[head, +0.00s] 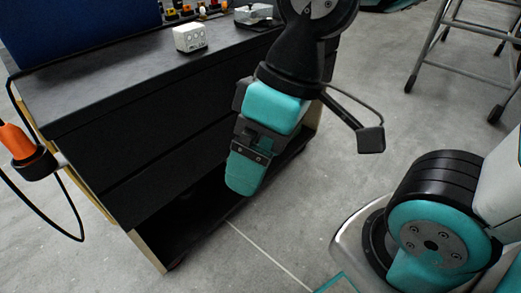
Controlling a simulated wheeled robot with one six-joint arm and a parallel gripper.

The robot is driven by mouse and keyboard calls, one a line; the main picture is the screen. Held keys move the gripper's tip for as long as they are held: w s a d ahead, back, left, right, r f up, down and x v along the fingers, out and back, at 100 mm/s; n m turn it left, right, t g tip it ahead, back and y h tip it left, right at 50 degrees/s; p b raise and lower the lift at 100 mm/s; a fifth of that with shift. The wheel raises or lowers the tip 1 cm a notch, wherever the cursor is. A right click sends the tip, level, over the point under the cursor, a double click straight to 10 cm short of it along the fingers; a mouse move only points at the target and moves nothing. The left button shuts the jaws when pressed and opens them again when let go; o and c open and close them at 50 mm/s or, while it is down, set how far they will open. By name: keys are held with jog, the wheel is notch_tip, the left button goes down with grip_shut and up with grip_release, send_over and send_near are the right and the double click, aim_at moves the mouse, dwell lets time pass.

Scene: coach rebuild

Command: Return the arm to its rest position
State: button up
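My gripper (246,168) hangs in the middle of the head view, pointing down in front of the dark workbench. It has teal and black parts, and I see it from the side. Its fingertips overlap in this view, so I cannot tell whether they are apart. No object shows at the fingertips. A small black box on a bracket sticks out to the right of my wrist. The lower part of my arm, teal and black, shows at the bottom right.
The dark workbench (120,85) fills the left, with an open lower shelf. On its top are a white box (190,37), a small clear-topped device (253,13) and a blue panel (75,25). An orange-handled tool (17,141) hangs at its left side. A metal frame (440,45) stands at the upper right on open grey floor.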

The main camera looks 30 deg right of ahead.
notch_tip(320, 180, up, 24)
jog(key=p, duration=2.4)
